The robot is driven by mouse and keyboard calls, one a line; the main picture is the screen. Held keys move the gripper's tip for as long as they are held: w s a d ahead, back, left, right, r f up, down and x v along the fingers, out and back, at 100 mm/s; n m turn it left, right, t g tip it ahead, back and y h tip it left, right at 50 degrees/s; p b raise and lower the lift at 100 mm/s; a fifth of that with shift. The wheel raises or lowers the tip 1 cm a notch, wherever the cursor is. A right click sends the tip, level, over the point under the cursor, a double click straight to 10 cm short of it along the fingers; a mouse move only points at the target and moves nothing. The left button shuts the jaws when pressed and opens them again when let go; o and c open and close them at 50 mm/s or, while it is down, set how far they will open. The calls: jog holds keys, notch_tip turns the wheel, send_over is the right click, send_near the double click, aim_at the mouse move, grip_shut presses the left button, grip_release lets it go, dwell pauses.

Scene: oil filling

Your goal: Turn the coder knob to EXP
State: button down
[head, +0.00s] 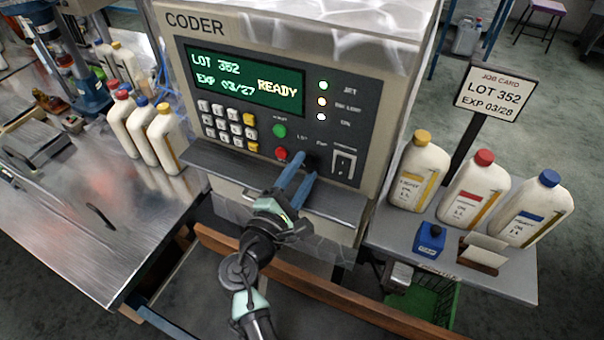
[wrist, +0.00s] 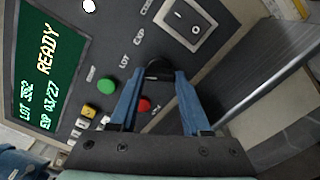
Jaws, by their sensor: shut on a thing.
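The coder (head: 250,80) is a beige machine with a dark front panel. Its green display (head: 245,80) reads LOT 352, EXP 03/27 and READY. The coder knob (wrist: 158,70) is a black knob below the LOT and EXP labels in the wrist view. My gripper (wrist: 157,78) has its blue fingers closed on the sides of the knob. In the head view my gripper (head: 308,165) reaches the panel from below and mostly hides the knob. Which label the knob points to cannot be made out.
The green button (wrist: 107,85) and red button (wrist: 144,104) sit close to my fingers. A rocker switch (wrist: 188,24) is beside the knob. A metal ledge (head: 220,175) juts out below the panel. A job card (head: 494,93) reads LOT 352, EXP 03/28. Bottles (head: 418,172) stand on the right shelf.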

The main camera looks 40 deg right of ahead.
jog(key=m+b, duration=0.1)
jog(key=b, duration=0.1)
jog(key=m+b, duration=0.2)
jog(key=shift+f, duration=0.35)
jog(key=m+b, duration=0.4)
jog(key=b, duration=0.2)
jog(key=shift+m, duration=0.4)
jog(key=m+b, duration=0.3)
jog(key=b, duration=0.1)
jog(key=shift+r+m+b, duration=0.1)
jog(key=shift+m+b, duration=0.2)
jog(key=shift+m, duration=0.1)
jog(key=shift+r+m+b, duration=0.1)
jog(key=shift+m+b, duration=0.6)
jog(key=shift+b, duration=0.1)
jog(key=shift+r, duration=0.1)
jog(key=shift+c, duration=1.8)
grip_release()
jog(key=b+v, duration=0.2)
jog(key=v, duration=1.1)
